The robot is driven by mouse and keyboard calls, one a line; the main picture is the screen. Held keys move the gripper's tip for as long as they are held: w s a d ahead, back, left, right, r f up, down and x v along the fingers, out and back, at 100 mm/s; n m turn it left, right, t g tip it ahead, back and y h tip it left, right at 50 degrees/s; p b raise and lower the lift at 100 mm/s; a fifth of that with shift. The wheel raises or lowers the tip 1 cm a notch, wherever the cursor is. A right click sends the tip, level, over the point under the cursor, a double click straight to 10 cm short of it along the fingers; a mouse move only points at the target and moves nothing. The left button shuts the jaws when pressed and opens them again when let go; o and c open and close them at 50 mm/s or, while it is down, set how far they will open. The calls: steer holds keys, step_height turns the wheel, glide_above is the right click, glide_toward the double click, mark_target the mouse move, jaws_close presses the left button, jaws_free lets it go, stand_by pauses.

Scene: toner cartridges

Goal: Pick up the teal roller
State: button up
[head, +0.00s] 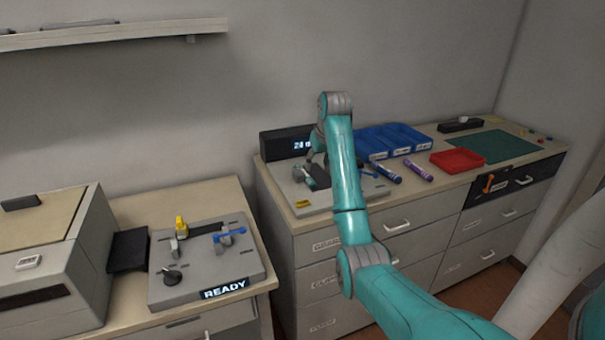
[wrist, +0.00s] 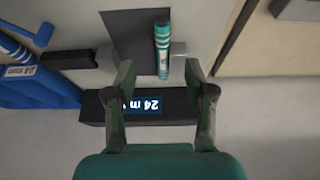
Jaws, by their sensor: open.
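The teal roller (wrist: 162,48) shows in the wrist view as a teal tube with white bands. It lies beside a grey block, along the edge of a dark pad (wrist: 133,28). My gripper (wrist: 158,72) is open and empty, its two fingers spread to either side of the roller's near end. I see no contact between fingers and roller. In the head view my gripper (head: 314,162) is over the grey fixture at the left end of the far counter, and my arm partly hides that spot.
A black display (head: 285,142) stands behind the fixture. Blue bins (head: 408,148), a red tray (head: 457,160), a dark blue roller (head: 386,173) and a purple roller (head: 419,171) are to the right. A "READY" fixture (head: 205,285) is on the left counter.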

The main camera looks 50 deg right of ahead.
mark_target(311, 180)
steer(key=x, duration=0.4)
steer(key=shift+f, duration=0.1)
steer(key=shift+w+x, duration=0.2)
steer(key=shift+x, duration=2.5)
jaws_close()
